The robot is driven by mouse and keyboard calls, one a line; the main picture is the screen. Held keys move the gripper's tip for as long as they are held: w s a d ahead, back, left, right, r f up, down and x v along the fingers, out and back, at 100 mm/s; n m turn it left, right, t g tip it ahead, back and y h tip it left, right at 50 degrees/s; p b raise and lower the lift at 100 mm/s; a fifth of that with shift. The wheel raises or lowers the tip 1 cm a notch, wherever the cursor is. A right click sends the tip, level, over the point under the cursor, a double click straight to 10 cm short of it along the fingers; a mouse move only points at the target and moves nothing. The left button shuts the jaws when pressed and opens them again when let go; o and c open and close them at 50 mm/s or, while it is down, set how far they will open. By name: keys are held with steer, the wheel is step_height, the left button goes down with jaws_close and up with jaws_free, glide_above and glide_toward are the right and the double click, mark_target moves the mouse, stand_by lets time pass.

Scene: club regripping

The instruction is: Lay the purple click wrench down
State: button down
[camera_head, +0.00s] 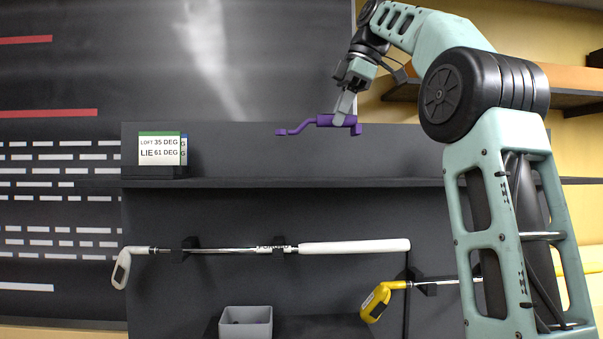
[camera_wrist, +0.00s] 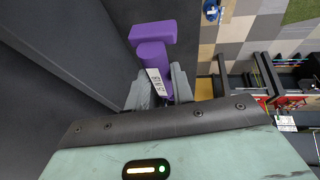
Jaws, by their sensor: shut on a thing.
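The purple click wrench (camera_head: 298,126) is held in the air in the head view, level with the top edge of the dark panel. Its cranked thin end points left and its thicker body is at my gripper (camera_head: 344,108). In the wrist view the purple wrench (camera_wrist: 153,50), with a white label on it, sits between the fingers of my gripper (camera_wrist: 157,88). The fingers are shut on it. The part of the wrench inside the grip is hidden.
A dark shelf (camera_head: 240,183) runs below the wrench, with loft and lie cards (camera_head: 160,150) at its left. A white-gripped club (camera_head: 354,246) and a yellow-headed club (camera_head: 377,300) rest on holders lower down. A grey bin (camera_head: 246,322) stands at the bottom. The shelf's middle looks clear.

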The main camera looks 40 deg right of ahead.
mark_target(358, 124)
steer(key=shift+f, duration=4.45)
steer(key=shift+b, duration=0.35)
steer(key=c, duration=1.2)
jaws_free()
steer(key=shift+s+f, duration=0.1)
steer(key=shift+f, duration=0.05)
steer(key=v, duration=0.9)
steer(key=shift+r, duration=0.35)
steer(key=p+v, duration=0.7)
steer(key=shift+r, duration=0.4)
steer(key=shift+s, duration=0.15)
